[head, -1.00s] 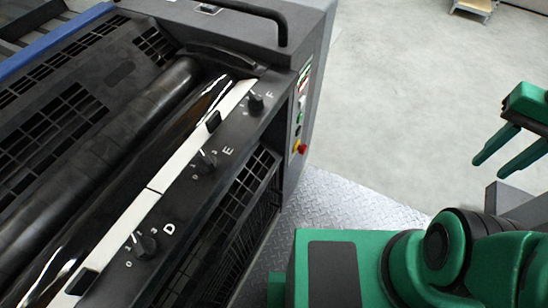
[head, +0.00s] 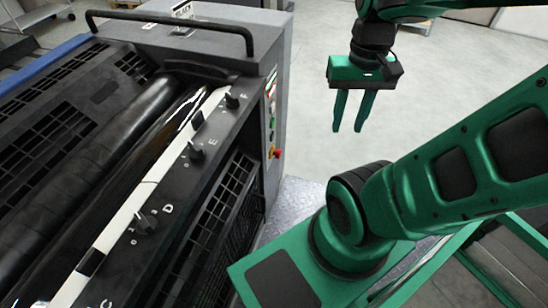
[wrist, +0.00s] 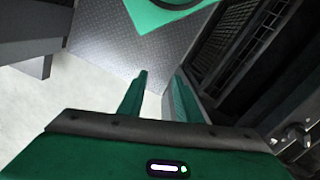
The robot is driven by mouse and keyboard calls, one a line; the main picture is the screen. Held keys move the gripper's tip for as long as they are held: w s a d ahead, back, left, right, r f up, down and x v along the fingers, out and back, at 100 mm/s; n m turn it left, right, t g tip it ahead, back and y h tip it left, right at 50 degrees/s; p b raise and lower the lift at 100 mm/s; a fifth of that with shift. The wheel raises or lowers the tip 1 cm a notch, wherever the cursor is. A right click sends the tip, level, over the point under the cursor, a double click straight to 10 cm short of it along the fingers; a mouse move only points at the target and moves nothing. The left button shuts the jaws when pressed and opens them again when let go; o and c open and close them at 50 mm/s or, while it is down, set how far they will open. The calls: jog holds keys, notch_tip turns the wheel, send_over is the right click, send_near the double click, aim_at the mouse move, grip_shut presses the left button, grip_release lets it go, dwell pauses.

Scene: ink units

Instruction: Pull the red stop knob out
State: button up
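The red stop knob (head: 277,153) is small and sits on the narrow end panel of the grey ink unit, low on a strip of buttons, with yellow beside it. My gripper (head: 347,131) hangs in the air to the right of the knob, fingers pointing down, clearly apart from the panel. Its two green fingers stand apart with nothing between them. In the wrist view the fingers (wrist: 155,97) also show a gap, with floor behind. The knob cannot be made out in the wrist view.
The ink unit's top edge carries black dials, one of them by the letter E (head: 195,151). A black handrail (head: 170,18) crosses its back end. A metal tread plate (head: 298,200) lies beside the unit. Open pale floor (head: 320,100) is right of the panel.

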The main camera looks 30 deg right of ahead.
jog(key=shift+o, duration=2.5)
jog(key=shift+s+r, duration=0.25)
jog(key=shift+s, duration=0.15)
jog(key=w+d+f+n+g+y, duration=0.1)
jog(key=w+d+f+n+y, duration=0.2)
jog(key=w+f, duration=0.45)
jog(key=w+d+f+n+y, duration=0.25)
jog(key=w+f+n, duration=0.3)
jog(key=f, duration=0.35)
jog(key=n+t+y, duration=0.3)
jog(key=t+y, duration=0.3)
jog(key=t, duration=0.9)
send_near(276, 153)
jog(key=w+a+f, duration=0.1)
jog(key=w+a, duration=0.2)
jog(key=w, duration=0.3)
jog(key=shift+w+a+f+h, duration=0.25)
jog(key=shift+a+f+h, duration=0.05)
jog(key=shift+a+h, duration=0.1)
